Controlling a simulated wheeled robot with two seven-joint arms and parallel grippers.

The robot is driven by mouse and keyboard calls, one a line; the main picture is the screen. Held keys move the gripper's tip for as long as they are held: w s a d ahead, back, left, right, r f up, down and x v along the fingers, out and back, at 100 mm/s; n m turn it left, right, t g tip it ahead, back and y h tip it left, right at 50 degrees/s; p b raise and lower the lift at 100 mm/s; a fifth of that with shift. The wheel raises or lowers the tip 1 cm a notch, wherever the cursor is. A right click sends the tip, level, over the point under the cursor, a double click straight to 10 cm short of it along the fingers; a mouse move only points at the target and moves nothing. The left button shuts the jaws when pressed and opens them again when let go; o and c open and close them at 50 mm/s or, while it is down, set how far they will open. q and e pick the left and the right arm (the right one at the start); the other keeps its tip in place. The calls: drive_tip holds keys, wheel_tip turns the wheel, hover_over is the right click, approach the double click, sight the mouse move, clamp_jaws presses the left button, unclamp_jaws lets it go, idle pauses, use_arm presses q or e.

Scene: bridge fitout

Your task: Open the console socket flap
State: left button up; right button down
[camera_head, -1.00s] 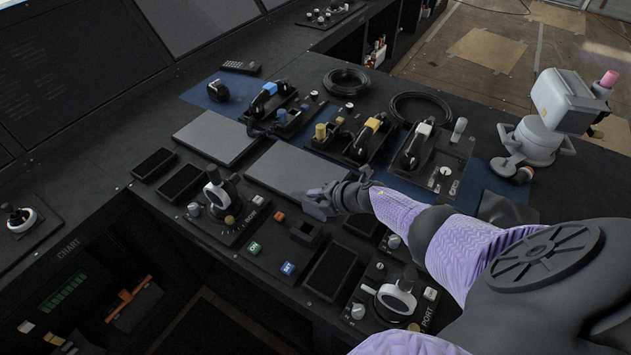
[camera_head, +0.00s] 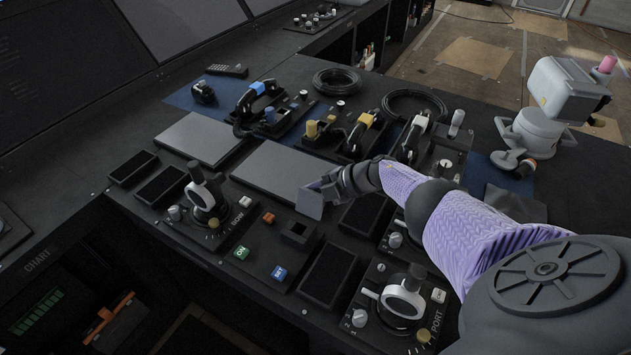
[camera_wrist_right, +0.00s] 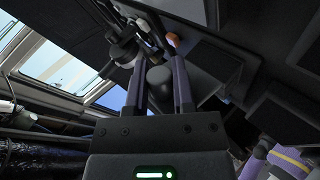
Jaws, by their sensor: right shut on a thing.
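The console socket (camera_head: 298,235) is a small square dark box in the console's middle, and its opening faces up. A grey square plate, the flap (camera_head: 311,204), stands tilted up at its far edge. My right gripper (camera_head: 326,186) is at the flap's upper edge and shut on it; the contact is small and dark in the head view. In the right wrist view the two fingers (camera_wrist_right: 158,70) show with a rounded grey thing between them, and I cannot make out the flap there. My left gripper is not in view.
A BOW lever (camera_head: 205,195) stands left of the socket and a PORT lever (camera_head: 403,297) at lower right. Green (camera_head: 241,253) and blue (camera_head: 279,272) buttons sit in front. A flat grey panel (camera_head: 284,171) lies behind. Handsets (camera_head: 258,97) stand farther back.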

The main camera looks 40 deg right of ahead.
drive_tip(key=shift+c, duration=2.3)
unclamp_jaws()
drive_tip(key=p+v, duration=0.5)
drive_tip(key=v, duration=0.4)
drive_tip(key=shift+s+d+r+p, duration=0.2)
drive_tip(key=shift+s+d+p, duration=0.05)
drive_tip(key=shift+p, duration=0.1)
